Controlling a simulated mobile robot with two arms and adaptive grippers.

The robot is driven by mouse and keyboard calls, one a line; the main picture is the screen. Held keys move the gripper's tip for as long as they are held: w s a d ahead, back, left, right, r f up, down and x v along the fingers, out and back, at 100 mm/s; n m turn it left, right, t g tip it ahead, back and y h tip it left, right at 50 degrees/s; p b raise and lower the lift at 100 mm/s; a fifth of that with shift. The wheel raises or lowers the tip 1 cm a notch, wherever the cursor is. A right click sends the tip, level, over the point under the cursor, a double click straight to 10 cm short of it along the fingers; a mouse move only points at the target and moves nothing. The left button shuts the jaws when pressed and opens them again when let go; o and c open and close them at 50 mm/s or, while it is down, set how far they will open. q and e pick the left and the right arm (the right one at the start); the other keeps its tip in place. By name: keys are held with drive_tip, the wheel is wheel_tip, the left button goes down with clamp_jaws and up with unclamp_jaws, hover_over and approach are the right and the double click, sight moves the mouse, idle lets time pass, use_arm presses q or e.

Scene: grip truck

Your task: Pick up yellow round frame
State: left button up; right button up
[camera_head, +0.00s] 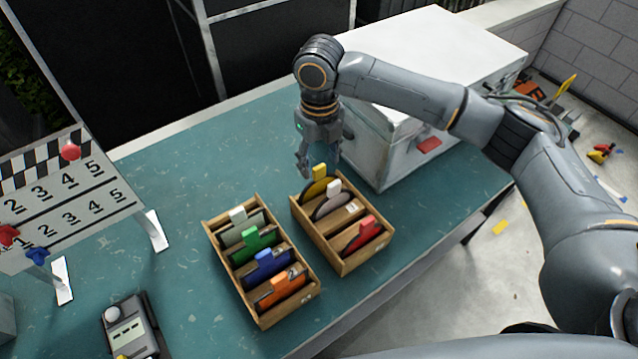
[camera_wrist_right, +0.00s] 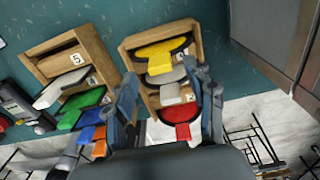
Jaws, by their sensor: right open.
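The yellow round frame (camera_head: 317,184) stands in the back slot of the right wooden box (camera_head: 345,268), with its tab up. In the right wrist view the yellow frame (camera_wrist_right: 160,54) lies at the far end of that box, beyond the fingertips. My right gripper (camera_head: 304,167) hangs just above and behind the yellow frame, pointing down. My left gripper is not in view.
A grey-white frame (camera_head: 333,190) stands close in front of the yellow one, and a red frame (camera_head: 367,230) at the front. The left wooden box (camera_head: 222,262) holds white, green, blue and orange frames. A white case (camera_head: 395,150) stands close to the right of my gripper.

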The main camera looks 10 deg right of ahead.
sight(319, 167)
wheel_tip(319, 167, down, 2)
drive_tip(key=shift+w+f, duration=0.1)
drive_tip(key=shift+f, duration=0.1)
drive_tip(key=shift+f+p, duration=0.3)
drive_tip(key=shift+f, duration=0.1)
drive_tip(key=shift+c, duration=0.4)
clamp_jaws()
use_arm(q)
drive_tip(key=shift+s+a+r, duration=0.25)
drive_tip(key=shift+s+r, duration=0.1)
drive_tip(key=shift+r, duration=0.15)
